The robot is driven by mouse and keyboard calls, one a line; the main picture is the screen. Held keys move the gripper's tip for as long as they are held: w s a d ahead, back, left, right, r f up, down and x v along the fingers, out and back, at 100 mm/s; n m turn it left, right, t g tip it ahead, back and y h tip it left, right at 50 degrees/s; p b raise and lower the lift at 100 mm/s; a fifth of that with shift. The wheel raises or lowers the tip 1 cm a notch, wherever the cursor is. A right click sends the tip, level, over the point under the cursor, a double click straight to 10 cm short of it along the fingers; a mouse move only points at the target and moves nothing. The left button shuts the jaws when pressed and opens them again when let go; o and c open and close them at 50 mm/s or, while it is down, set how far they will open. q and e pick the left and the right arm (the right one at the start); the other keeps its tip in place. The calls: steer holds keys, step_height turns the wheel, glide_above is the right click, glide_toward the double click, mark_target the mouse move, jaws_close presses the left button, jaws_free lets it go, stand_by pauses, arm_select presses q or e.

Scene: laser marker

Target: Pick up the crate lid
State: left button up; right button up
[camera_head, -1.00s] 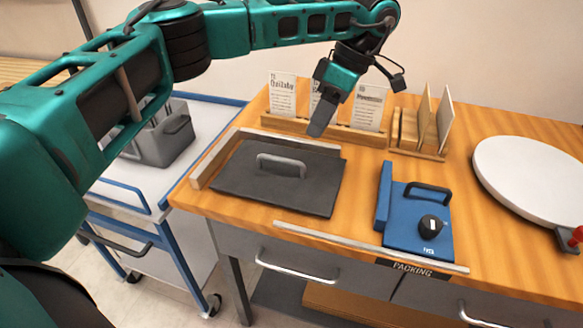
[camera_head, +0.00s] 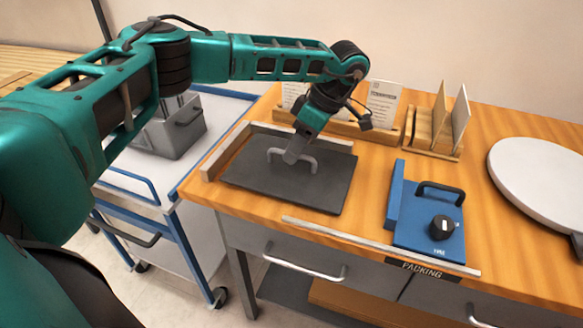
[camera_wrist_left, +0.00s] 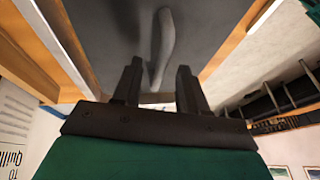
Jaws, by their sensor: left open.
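The crate lid (camera_head: 318,191) is a flat dark grey plate lying on the wooden table, with a lighter grey arched handle (camera_head: 307,160) on top. My left gripper (camera_head: 291,157) points down at the handle, overlapping it in the head view. In the left wrist view the two dark fingers of my left gripper (camera_wrist_left: 157,84) stand apart, with the handle (camera_wrist_left: 163,45) running lengthwise between and beyond them. The lid (camera_wrist_left: 110,40) fills the area behind. I cannot tell whether the fingers touch the handle. My right gripper is not in view.
Low rails (camera_head: 225,152) border the lid at the back and left. A card holder (camera_head: 345,127) stands behind it. A blue device (camera_head: 430,220) with a knob and handle lies to the right. A grey crate (camera_head: 180,135) sits on the cart at left.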

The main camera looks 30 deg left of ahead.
arm_select(q)
steer(key=shift+s+a+f, duration=0.1)
steer(key=shift+f, duration=0.25)
jaws_close()
stand_by(0.5)
